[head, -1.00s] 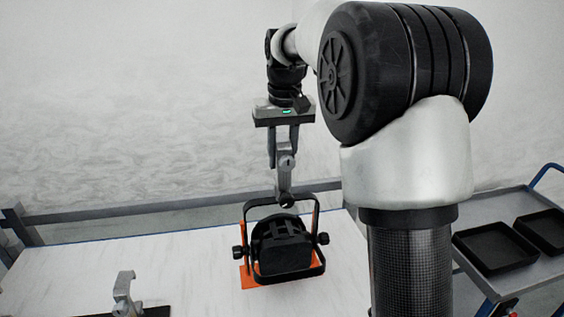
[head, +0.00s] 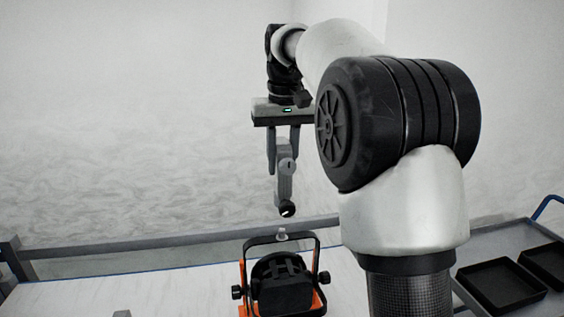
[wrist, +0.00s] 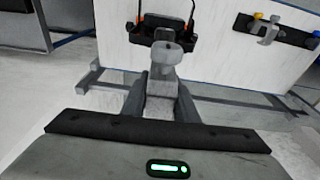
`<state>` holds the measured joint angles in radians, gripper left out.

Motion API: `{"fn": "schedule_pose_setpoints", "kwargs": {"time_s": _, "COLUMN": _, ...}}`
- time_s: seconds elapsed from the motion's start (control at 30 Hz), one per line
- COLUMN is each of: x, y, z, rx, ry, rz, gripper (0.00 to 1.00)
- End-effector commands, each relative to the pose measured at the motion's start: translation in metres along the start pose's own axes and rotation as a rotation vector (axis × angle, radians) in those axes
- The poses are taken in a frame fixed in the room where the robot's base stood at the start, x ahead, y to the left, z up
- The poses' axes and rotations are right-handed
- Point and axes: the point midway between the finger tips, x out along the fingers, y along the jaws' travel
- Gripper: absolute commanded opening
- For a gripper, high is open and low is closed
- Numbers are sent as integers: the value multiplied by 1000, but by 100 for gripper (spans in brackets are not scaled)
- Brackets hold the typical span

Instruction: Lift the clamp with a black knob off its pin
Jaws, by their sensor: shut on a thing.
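My gripper (head: 283,160) is shut on a grey clamp (head: 285,186), which hangs down from the fingers. A black knob shows at the clamp's lower end. The clamp hangs above the black par can (head: 281,292), with a visible gap over the small pale pin (head: 281,234) on top of its yoke. In the wrist view the clamp (wrist: 165,62) stands out between the fingers and hides part of the par can (wrist: 178,33) behind it.
The par can stands on the white table (head: 120,296). Black trays (head: 500,284) lie on a grey cart at right. A grey rail (head: 130,248) runs behind the table.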

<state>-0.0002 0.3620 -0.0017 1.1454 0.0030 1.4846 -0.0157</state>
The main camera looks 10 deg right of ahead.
Motion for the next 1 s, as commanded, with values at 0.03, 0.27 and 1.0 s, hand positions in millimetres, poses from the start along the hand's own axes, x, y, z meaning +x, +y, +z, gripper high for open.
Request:
{"fn": "schedule_pose_setpoints", "kwargs": {"time_s": 0.03, "x": 2, "y": 0, "z": 0, "rx": 0, "ry": 1, "rz": 0, "gripper": 0}}
{"fn": "schedule_pose_setpoints", "kwargs": {"time_s": 0.27, "x": 11, "y": 0, "z": 2, "rx": 0, "ry": 2, "rz": 0, "gripper": 0}}
{"fn": "schedule_pose_setpoints", "kwargs": {"time_s": 1.0, "x": 40, "y": 0, "z": 6, "rx": 0, "ry": 2, "rz": 0, "gripper": 0}}
